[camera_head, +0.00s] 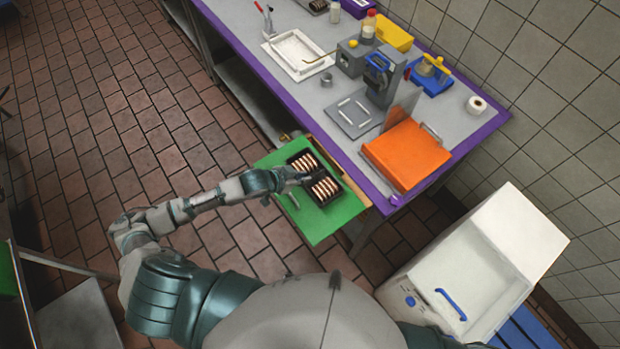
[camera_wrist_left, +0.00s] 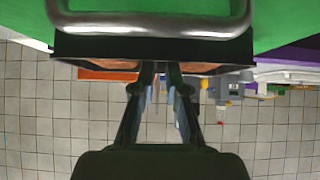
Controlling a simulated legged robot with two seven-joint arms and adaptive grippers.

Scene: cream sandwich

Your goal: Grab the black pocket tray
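The black pocket tray (camera_head: 325,187) lies on a green drawer-like board (camera_head: 328,226) pulled out from the bench. It holds several tan, sausage-like pieces in two groups. My left gripper (camera_head: 303,178) reaches in from the left over the middle of the tray, between the groups. In the left wrist view the tray's black wall (camera_wrist_left: 150,46) spans above the fingers (camera_wrist_left: 160,72). The fingers are close together with a narrow gap, and their tips meet or pass behind the tray edge. Whether they clamp it is hidden. My right gripper is out of view.
A metal bar handle (camera_wrist_left: 150,27) is on the green surface close to the tray. The grey bench (camera_head: 255,18) with purple edges carries an orange block (camera_head: 406,156), a white tray (camera_head: 297,55) and a grey machine (camera_head: 383,80). A white bin-like appliance (camera_head: 470,275) stands at right.

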